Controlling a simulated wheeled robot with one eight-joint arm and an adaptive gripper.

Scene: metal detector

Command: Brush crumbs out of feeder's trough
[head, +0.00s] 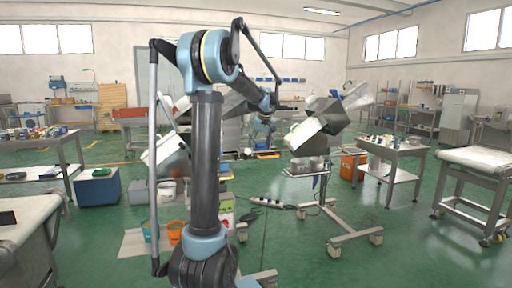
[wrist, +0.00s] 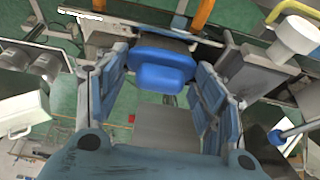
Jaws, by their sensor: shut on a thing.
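My gripper (wrist: 160,98) has its two blue-grey fingers on either side of a blue block-like thing (wrist: 162,72), which it holds; this may be the brush, but no bristles can be made out. My gripper also shows small in the head view (head: 266,118), at the end of my arm, between two tilted white-and-grey machines. I cannot tell which part is the feeder's trough, and no crumbs can be made out.
A wheeled stand with metal pots (head: 305,163) is below the right machine. A table with small items (head: 395,148) and a conveyor (head: 478,160) stand to the right. Open floor lies at front right.

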